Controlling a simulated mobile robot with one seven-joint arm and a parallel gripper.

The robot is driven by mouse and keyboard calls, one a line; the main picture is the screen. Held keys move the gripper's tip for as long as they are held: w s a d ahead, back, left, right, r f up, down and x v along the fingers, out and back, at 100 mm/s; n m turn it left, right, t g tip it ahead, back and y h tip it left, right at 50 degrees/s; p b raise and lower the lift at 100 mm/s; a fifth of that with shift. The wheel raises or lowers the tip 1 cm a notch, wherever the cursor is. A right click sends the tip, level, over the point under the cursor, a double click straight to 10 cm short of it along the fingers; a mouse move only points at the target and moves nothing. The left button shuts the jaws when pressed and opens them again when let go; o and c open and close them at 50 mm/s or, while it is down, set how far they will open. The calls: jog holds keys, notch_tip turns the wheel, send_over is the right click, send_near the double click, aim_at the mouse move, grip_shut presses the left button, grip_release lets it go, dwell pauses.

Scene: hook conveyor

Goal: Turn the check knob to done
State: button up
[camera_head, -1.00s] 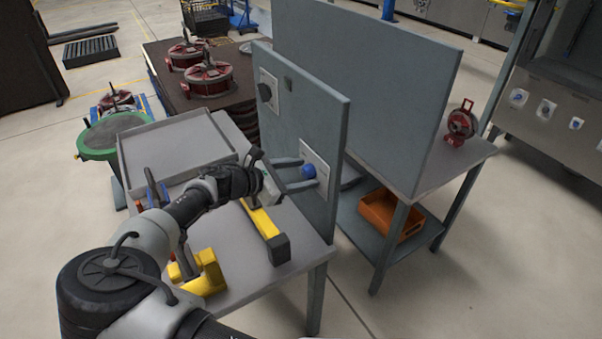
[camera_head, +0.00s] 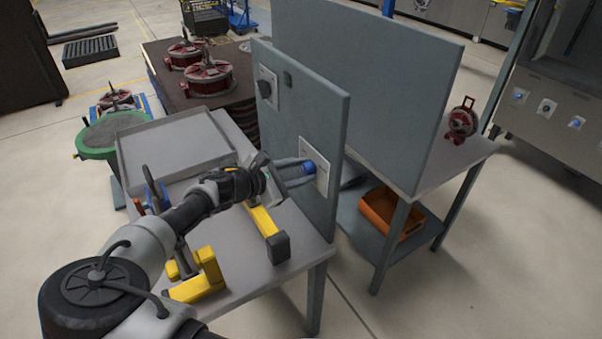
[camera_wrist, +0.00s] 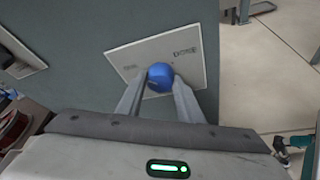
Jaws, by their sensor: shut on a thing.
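The check knob is a blue round knob (camera_wrist: 160,76) on a pale square plate (camera_wrist: 125,58) fixed to the grey upright panel (camera_head: 325,115). In the wrist view the plate looks tilted and has a dark word at its upper right, which seems to read "done", and fainter lettering at its left. My gripper (camera_wrist: 159,86) is shut on the blue knob, one finger on each side. In the head view my gripper (camera_head: 305,170) reaches the panel from the left, and the knob is partly hidden between its fingers.
A dark knob (camera_head: 265,89) is on a second plate higher up the same panel. Below my gripper, a yellow tool with a black end (camera_head: 279,247) lies on the table (camera_head: 250,290). A grey tray (camera_head: 170,140) and a yellow bracket (camera_head: 205,275) are to the left.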

jog(key=m+t+b, duration=0.1)
jog(key=m+b, duration=0.1)
jog(key=m+t+b, duration=0.1)
jog(key=m+b, duration=0.1)
jog(key=b, duration=0.1)
jog(key=shift+s+f+t, duration=0.15)
jog(key=shift+f+t, duration=0.15)
jog(key=shift+f, duration=0.1)
jog(key=m+t+b, duration=0.1)
jog(key=b, duration=0.1)
jog(key=m+b, duration=0.2)
jog(key=b, duration=0.1)
jog(key=m+t+b, duration=0.1)
jog(key=m+b, duration=0.1)
jog(key=b, duration=0.1)
jog(key=shift+d+f+t, duration=0.1)
jog(key=shift+f+t, duration=0.2)
jog(key=m+b, duration=0.2)
jog(key=b, duration=0.2)
jog(key=m+t+h+b, duration=0.1)
jog(key=m+b, duration=0.2)
jog(key=b, duration=0.1)
jog(key=shift+f+m+h, duration=0.15)
jog(key=shift+m+h, duration=0.15)
jog(key=shift+r+m+h+b, duration=0.1)
jog(key=shift+m+h+b, duration=0.35)
jog(key=shift+m+b, duration=0.6)
jog(key=shift+r+m+h+b, duration=0.1)
jog(key=shift+m+h+b, duration=0.45)
jog(key=shift+m, duration=1.1)
